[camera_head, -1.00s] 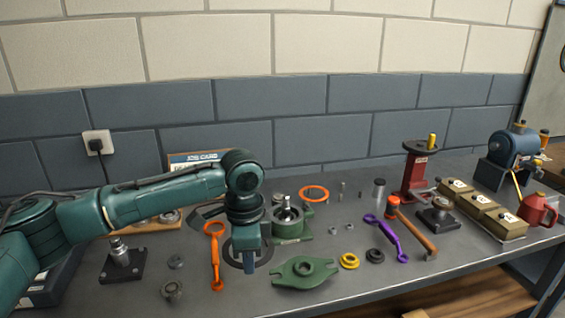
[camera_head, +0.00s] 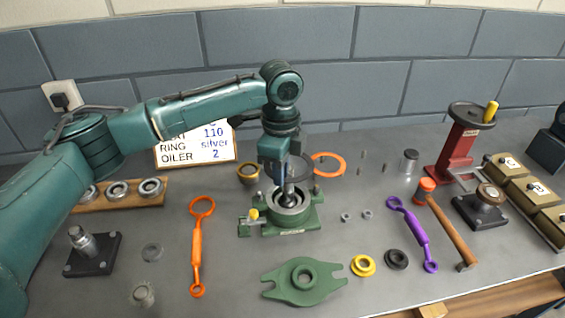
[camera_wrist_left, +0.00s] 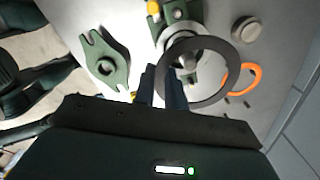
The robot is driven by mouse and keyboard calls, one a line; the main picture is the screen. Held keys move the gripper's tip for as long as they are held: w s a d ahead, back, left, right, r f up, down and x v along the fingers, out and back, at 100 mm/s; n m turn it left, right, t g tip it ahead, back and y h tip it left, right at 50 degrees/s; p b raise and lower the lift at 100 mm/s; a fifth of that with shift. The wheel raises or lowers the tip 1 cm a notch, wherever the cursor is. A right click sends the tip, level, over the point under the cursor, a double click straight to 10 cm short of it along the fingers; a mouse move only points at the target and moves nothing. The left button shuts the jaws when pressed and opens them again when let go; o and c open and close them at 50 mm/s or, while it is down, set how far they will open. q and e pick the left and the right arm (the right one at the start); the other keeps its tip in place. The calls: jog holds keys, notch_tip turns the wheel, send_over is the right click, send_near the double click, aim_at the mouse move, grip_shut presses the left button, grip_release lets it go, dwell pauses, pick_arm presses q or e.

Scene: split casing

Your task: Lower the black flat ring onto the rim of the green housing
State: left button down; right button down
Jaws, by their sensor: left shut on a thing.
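The green housing (camera_head: 308,219) stands on the bench in the middle of the head view, with a round pale rim and a dark shaft in its bore. Its green body also shows at the top of the wrist view (camera_wrist_left: 193,12). My left gripper (camera_head: 274,178) is above the housing, shut on the black flat ring (camera_head: 305,164) at its edge. In the wrist view the ring (camera_wrist_left: 226,72) extends right from the fingers (camera_wrist_left: 160,88) and overlaps the housing's rim and bore. The ring appears apart from the rim; the exact gap is unclear. My right gripper is not in view.
A green flanged cover (camera_head: 325,283) lies in front of the housing. An orange wrench-like tool (camera_head: 196,247) lies left. An orange ring (camera_head: 338,166) and a brass-coloured cup (camera_head: 248,176) are close behind. A purple tool (camera_head: 416,235) and hammer (camera_head: 450,230) lie right.

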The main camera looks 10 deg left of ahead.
pick_arm(q)
jog(key=shift+s+f, duration=0.1)
jog(key=shift+f, duration=0.5)
notch_tip(320, 180, down, 2)
jog(key=b, duration=0.3)
jog(key=shift+f, duration=0.15)
jog(key=shift+r, duration=0.45)
jog(key=shift+p, duration=0.3)
pick_arm(e)
jog(key=shift+w+a+r+t, duration=0.1)
jog(key=shift+w+a+t, duration=0.2)
jog(key=shift+w, duration=0.05)
pick_arm(q)
jog(key=shift+r+p, duration=0.1)
jog(key=shift+p, duration=0.25)
pick_arm(e)
jog(key=shift+r, duration=0.2)
pick_arm(q)
jog(key=shift+p, duration=0.35)
pick_arm(e)
jog(key=shift+s+r, duration=0.1)
jog(key=shift+r, duration=0.15)
jog(key=shift+a, duration=0.1)
jog(key=shift+r, duration=0.15)
